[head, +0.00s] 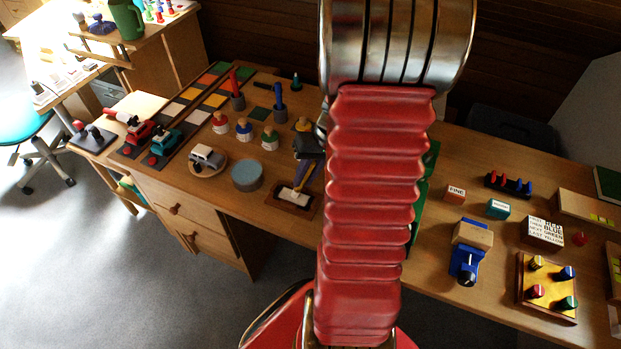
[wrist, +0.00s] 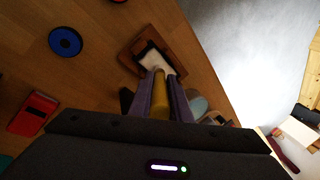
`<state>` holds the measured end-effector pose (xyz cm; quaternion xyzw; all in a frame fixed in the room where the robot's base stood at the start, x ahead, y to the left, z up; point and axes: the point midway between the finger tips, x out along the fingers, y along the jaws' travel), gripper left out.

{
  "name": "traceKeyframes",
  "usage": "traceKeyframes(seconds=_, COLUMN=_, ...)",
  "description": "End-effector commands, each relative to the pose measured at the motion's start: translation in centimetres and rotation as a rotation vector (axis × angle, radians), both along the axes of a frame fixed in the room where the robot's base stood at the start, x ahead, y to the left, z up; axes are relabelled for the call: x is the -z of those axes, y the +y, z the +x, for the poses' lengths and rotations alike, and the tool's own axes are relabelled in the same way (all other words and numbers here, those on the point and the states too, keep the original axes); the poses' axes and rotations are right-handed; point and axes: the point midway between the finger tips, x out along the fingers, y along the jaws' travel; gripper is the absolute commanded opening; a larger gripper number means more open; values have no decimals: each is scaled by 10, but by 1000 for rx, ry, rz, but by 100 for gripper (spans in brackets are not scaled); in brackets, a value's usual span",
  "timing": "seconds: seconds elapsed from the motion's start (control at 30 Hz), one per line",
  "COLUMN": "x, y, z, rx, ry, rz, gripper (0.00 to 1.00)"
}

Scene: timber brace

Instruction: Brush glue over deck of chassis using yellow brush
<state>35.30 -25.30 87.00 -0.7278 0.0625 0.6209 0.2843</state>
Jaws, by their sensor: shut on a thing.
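My gripper (head: 306,174) has purple fingers, shut on the yellow brush; they also show in the wrist view (wrist: 160,88). The brush's yellow handle (wrist: 160,100) lies between the fingers. Its far end points at a brown wooden tray (wrist: 129,58) with a dark inside, also in the head view (head: 279,203). A pale patch (wrist: 150,58) shows at the brush's end, over the tray; I cannot tell whether it is bristles or glue, or whether the brush touches. I cannot surely pick out the chassis. A grey toy vehicle (head: 207,156) stands on a round wooden plate to the left.
A blue-grey round tin (head: 247,176) stands just left of the tray. Several small jars (head: 243,131) stand behind it. A blue vice (head: 464,264) with a wooden block is at the right. My red arm hides the bench's middle.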

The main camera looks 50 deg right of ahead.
Motion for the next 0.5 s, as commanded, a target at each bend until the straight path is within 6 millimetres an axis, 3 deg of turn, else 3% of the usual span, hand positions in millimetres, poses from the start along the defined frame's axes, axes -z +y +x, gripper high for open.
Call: traceKeyframes(seconds=0.5, x=0, y=3, z=8, rx=-2, ry=-1, rz=0, gripper=0)
